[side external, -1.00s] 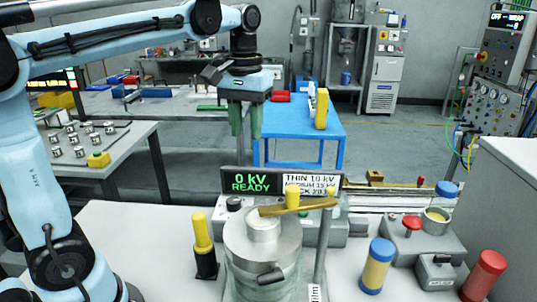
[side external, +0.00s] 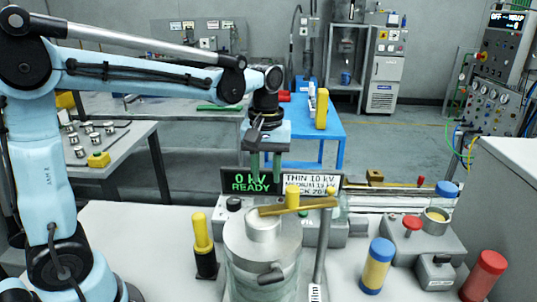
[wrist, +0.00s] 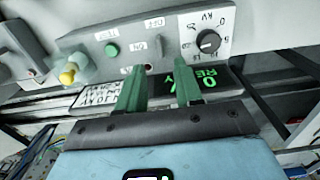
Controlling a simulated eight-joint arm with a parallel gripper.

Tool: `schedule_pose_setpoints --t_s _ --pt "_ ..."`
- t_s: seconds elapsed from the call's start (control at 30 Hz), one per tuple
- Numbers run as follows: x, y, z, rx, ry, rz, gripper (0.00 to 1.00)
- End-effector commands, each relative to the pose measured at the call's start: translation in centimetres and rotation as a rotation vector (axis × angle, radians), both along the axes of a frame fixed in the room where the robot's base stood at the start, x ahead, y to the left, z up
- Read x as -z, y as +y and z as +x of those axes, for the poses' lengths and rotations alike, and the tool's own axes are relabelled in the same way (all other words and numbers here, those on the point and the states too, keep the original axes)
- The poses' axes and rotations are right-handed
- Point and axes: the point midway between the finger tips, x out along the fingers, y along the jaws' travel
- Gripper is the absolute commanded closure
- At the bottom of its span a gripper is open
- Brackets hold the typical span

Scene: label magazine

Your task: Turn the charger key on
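The charger's grey control panel (wrist: 165,45) shows in the wrist view, turned upside down. It carries a green button, a round black kV knob (wrist: 208,41) and small labels that seem to read OFF and ON. A small dark upright piece (wrist: 159,46) by these labels looks like the key; its exact position is too small to tell. My gripper (wrist: 160,66) has two green fingers apart with nothing between them, near the panel. In the side view my gripper (side external: 265,172) is over the display (side external: 250,183), which reads 0 kV READY; the panel face is hidden there.
A metal cylinder (side external: 262,248) with a brass arm (side external: 298,206) stands in front of the display. A yellow-and-black handle (side external: 203,245) is to its left. A blue-and-yellow cylinder (side external: 377,268) and a red one (side external: 484,275) stand right.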

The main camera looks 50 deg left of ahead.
Motion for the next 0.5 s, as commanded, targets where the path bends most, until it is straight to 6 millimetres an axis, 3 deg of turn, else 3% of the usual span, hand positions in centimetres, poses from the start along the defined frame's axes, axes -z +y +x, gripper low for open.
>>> schedule_pose_setpoints --t_s 0.3,0.5 --pt "4.9 0.0 0.0 0.000 0.000 0.000 0.65" --pt "6.7 0.0 0.0 0.000 0.000 0.000 0.65"
